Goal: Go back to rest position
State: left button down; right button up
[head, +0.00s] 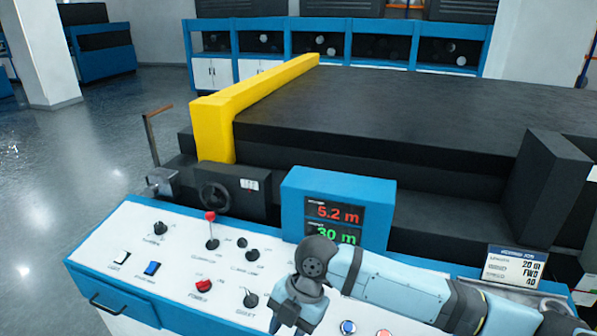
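My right arm (400,285) comes in from the lower right and reaches over the control panel (125,240). My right gripper (294,320) points down above the front part of the panel, just right of a black knob (250,300). Its fingertips are at the bottom of the view, and I cannot tell whether it is open or shut. I see nothing held in it. My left gripper is not in view.
The panel carries a red-topped lever (211,228), a red switch (204,285), a blue switch (152,268) and a blue display box (290,205) reading 5.2 m and 30 m. Behind stands a large black machine (400,115) with a yellow bar (212,125). Floor is clear at left.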

jog(key=s+a+f+m+t+y, duration=0.25)
jog(key=a+f+m+y, duration=0.2)
jog(key=m, duration=0.25)
jog(key=d+f+m+t+y+p, duration=0.1)
jog(key=d+f+m+t+y, duration=0.1)
jog(key=d+f+m+t, duration=0.55)
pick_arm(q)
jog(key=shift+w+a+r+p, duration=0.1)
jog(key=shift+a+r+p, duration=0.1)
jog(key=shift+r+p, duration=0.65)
pick_arm(e)
jog(key=s+d+f+m+t+h, duration=0.2)
jog(key=s+d+m, duration=0.4)
jog(key=d, duration=0.3)
jog(key=s+d+f+m+t+h, duration=0.2)
jog(key=s+d+f+m+h, duration=0.2)
jog(key=d, duration=0.6)
jog(key=shift+s+f+m+h, duration=0.3)
jog(key=shift+s+m+h, duration=0.25)
jog(key=shift+s+m, duration=0.7)
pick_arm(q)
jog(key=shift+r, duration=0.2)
pick_arm(e)
jog(key=shift+w+a, duration=0.1)
jog(key=shift+a, duration=0.05)
